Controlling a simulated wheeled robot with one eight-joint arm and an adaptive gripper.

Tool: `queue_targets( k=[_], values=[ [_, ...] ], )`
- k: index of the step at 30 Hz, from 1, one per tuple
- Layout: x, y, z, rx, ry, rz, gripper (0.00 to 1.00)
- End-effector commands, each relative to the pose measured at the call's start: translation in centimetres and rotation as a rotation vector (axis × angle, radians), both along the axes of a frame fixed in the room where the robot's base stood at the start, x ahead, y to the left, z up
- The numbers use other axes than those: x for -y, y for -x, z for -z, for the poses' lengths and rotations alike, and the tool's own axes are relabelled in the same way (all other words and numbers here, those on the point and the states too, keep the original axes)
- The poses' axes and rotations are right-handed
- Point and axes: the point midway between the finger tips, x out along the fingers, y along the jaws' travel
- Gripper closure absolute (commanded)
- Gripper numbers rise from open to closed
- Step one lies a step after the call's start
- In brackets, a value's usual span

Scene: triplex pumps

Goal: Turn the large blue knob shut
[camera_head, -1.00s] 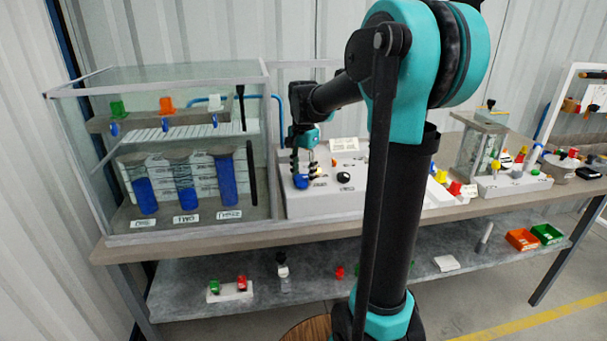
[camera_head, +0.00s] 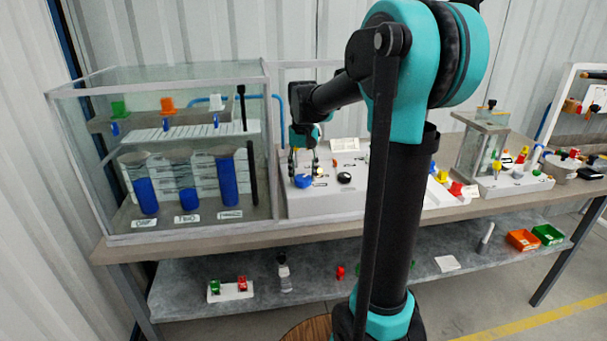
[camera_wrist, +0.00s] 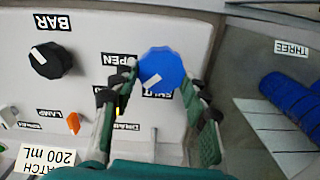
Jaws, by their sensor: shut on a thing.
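The large blue knob (camera_wrist: 161,67) is in the upper middle of the wrist view, on a pale panel (camera_wrist: 185,22). Its white mark points to the lower left, between the upside-down OPEN label (camera_wrist: 119,59) and the SHUT label (camera_wrist: 158,93), which the knob partly covers. My gripper (camera_wrist: 162,75) has one finger on each side of the knob, with the tips at its sides, and is shut on it. In the head view my gripper (camera_head: 303,168) points down over the blue knob (camera_head: 303,181), at the left of the white console.
A black BAR knob (camera_wrist: 50,60) and an orange lamp switch (camera_wrist: 73,123) share the panel. A glass tank (camera_head: 90,190) with blue-filled cylinders (camera_head: 187,198) stands close on the left in the head view.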

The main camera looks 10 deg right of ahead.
Motion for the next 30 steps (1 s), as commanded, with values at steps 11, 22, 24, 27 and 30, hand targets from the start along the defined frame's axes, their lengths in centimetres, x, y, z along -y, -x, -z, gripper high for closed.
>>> queue_targets(
  k=[11, 22, 24, 27, 30],
  values=[
    [-0.19, -0.03, -0.03, 0.001, 0.000, -0.357, 0.84],
    [-0.34, 0.03, -0.03, 0.001, 0.000, -0.648, 0.84],
    [-0.35, 0.04, -0.03, 0.001, 0.000, -0.688, 0.84],
    [-0.37, 0.05, -0.04, 0.001, 0.000, -0.734, 0.84],
    [-0.39, 0.06, -0.03, 0.001, 0.000, -0.767, 0.84]
  ],
)
